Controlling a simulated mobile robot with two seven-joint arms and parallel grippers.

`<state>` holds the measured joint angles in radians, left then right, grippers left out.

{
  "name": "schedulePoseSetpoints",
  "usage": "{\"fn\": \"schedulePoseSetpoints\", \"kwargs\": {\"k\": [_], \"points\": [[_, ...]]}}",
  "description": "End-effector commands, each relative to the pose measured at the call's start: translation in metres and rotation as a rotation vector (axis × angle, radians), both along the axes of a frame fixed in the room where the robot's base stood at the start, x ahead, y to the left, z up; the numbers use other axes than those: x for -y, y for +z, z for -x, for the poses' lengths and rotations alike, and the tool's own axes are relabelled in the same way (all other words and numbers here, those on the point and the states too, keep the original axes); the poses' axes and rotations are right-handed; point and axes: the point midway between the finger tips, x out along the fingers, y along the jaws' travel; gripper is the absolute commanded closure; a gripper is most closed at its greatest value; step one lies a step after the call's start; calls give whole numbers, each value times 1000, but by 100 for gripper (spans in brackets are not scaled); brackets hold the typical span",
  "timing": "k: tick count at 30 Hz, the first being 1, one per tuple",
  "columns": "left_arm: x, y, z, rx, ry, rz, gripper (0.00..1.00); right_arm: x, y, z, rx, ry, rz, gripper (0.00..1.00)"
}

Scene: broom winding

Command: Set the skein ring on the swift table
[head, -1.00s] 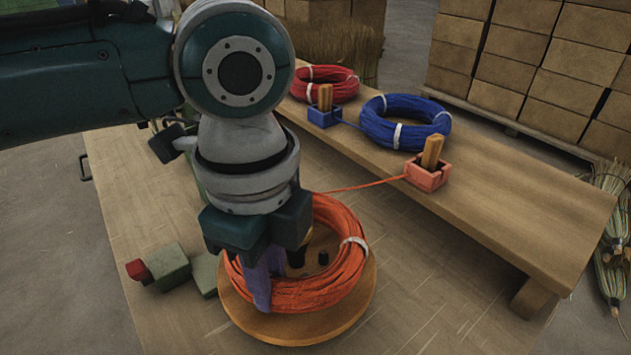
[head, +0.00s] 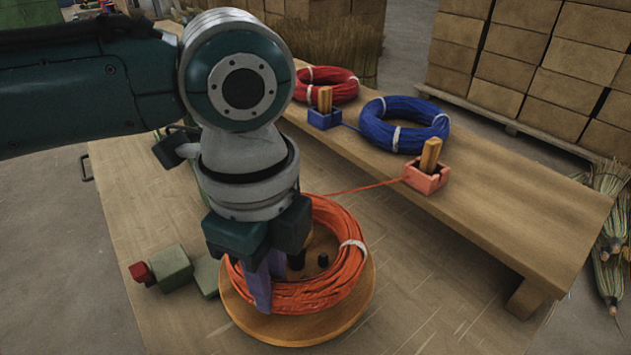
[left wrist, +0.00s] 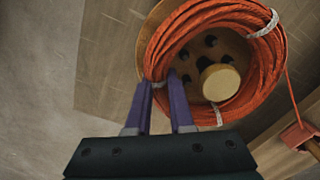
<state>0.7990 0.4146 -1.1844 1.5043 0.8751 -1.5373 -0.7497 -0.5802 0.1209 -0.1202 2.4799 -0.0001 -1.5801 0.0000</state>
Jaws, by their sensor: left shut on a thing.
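The orange skein ring (head: 338,282), tied with white bands, lies over the round wooden swift table (head: 285,328). It surrounds the dark pegs at the centre. In the left wrist view the ring (left wrist: 158,42) circles the pale hub and several dark pegs of the disc (left wrist: 192,62). My left gripper (head: 262,290) is shut on the ring's near left side, its purple fingers pointing down; they also show in the left wrist view (left wrist: 160,90). I cannot tell whether the ring's underside fully touches the disc. My right gripper is not in view.
An orange strand runs from the ring to a red block holder (head: 427,180) on a raised wooden bench (head: 500,205). Blue (head: 404,125) and red (head: 328,86) coils lie on the bench. Green blocks (head: 170,268) sit left of the disc. The worktop right of the disc is clear.

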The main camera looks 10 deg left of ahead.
Motion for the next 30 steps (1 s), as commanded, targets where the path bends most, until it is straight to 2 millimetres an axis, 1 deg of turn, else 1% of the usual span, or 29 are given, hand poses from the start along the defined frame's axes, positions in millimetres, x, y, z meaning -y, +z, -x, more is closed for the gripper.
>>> {"fn": "schedulePoseSetpoints", "kwargs": {"k": [11, 28, 29, 30], "points": [[0, -1, 0, 1, 0, 1, 100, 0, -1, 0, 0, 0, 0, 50], [0, -13, 0, 1, 0, 1, 100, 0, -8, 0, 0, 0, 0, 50], [0, -13, 0, 1, 0, 1, 78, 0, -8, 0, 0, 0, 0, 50], [0, -12, 0, 1, -1, 1, 74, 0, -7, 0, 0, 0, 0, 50]]}}
